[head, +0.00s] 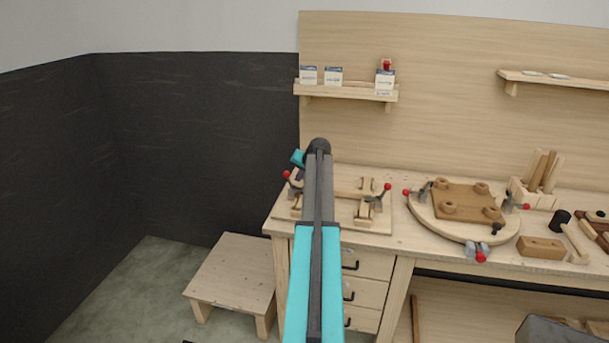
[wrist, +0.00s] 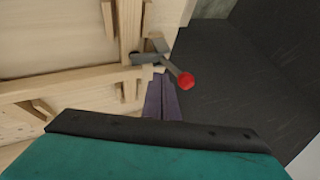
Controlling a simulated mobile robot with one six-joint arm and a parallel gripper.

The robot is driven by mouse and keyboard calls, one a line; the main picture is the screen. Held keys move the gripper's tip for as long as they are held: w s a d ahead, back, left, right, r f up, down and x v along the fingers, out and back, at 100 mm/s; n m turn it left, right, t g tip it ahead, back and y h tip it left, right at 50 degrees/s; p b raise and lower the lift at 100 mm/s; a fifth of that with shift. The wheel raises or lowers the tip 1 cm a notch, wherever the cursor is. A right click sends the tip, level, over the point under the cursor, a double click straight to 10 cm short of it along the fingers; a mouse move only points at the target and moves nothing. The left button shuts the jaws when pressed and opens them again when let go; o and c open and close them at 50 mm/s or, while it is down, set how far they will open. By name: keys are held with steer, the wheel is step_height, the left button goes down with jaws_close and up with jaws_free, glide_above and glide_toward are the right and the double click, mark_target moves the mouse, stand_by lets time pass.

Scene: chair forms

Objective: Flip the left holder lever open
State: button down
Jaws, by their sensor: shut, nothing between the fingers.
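The left holder lever, a grey metal arm with a red knob (wrist: 186,80), sits at the edge of a wooden holder board (head: 374,224). Its red knob also shows in the head view (head: 287,174) at the board's left end. In the wrist view, the lever sticks out past the board's edge. My gripper (wrist: 160,80) is shut and empty, its dark purple fingertips close beside the lever. I cannot tell whether they touch it. In the head view my arm hides the middle of the board and most of my gripper. The right holder lever (head: 387,188) stands at the board's right end.
A round wooden board (head: 450,228) with red-knobbed clamps lies to the right on the workbench (head: 405,240). A mallet (head: 574,235) and a wooden block (head: 541,248) lie further right. A low wooden stool (head: 232,270) stands on the floor at left. A dark wall (head: 180,140) is beyond.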

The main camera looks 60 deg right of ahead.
steer(key=shift+w+a+r+p, duration=0.1)
steer(key=shift+w+r+p, duration=0.05)
steer(key=shift+w, duration=0.35)
steer(key=shift+w+r+p, duration=0.1)
steer(key=shift+w+p, duration=0.05)
steer(key=shift+w, duration=0.35)
steer(key=shift+g, duration=0.3)
